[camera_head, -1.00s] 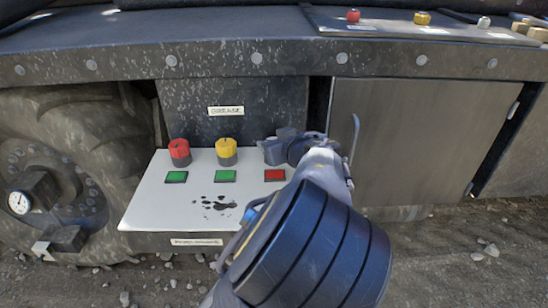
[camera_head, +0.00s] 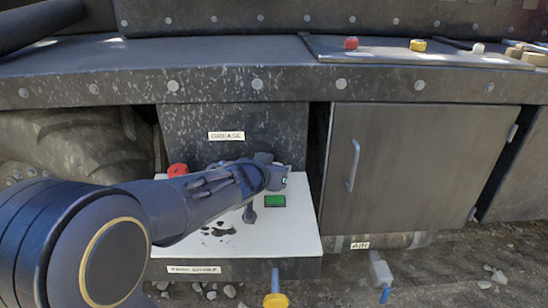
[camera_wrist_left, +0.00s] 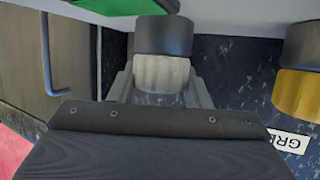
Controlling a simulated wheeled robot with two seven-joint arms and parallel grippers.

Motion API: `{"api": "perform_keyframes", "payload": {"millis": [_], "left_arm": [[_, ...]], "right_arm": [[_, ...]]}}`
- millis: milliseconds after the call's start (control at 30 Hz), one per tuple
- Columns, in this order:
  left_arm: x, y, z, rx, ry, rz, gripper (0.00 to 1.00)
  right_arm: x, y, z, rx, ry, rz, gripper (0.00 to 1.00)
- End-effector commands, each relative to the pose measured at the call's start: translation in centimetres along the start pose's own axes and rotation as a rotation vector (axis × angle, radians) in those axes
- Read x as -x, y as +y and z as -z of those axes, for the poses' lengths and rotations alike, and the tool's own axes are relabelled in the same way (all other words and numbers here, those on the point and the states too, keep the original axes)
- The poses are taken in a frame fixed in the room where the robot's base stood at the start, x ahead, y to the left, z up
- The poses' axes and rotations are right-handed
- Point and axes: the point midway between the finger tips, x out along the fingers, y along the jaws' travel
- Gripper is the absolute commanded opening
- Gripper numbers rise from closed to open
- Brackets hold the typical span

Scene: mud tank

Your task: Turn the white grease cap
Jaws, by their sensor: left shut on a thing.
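The white grease cap (camera_wrist_left: 160,76) shows in the left wrist view as a ribbed, pale cap on a dark round base (camera_wrist_left: 163,34). My left gripper (camera_wrist_left: 160,92) has a finger on each side of the cap and is shut on it. In the head view, my left gripper (camera_head: 270,178) is at the right end of the white grease panel (camera_head: 295,236). It hides the cap there. The indicator (camera_head: 275,201) in front of the cap is green. My right gripper is not in view.
The red cap (camera_head: 178,170) shows behind my left arm. The yellow cap (camera_wrist_left: 296,96) shows in the left wrist view. A cabinet door with a handle (camera_head: 353,165) stands right of the panel. Blue-handled (camera_head: 384,294) and yellow-handled (camera_head: 275,300) valves hang below.

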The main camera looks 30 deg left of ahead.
Motion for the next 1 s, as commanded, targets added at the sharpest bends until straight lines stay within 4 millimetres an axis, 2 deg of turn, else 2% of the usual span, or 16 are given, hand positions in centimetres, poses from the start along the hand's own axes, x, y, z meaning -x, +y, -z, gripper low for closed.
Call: {"api": "perform_keyframes", "payload": {"millis": [33,133,500,1000], "left_arm": [[0.17,-0.22,0.21,0.0,-0.006,-0.019,0.21],[0.1,-0.09,-0.06,-0.015,-0.006,-0.062,0.21],[0.04,0.49,-0.58,-0.061,-0.008,-0.176,0.21],[0.23,0.25,-0.2,-0.083,0.002,-0.199,0.21]], "right_arm": [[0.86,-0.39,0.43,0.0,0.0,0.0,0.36],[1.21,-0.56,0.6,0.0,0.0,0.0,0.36],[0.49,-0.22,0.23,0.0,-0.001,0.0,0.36],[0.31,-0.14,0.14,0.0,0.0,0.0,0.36]]}}
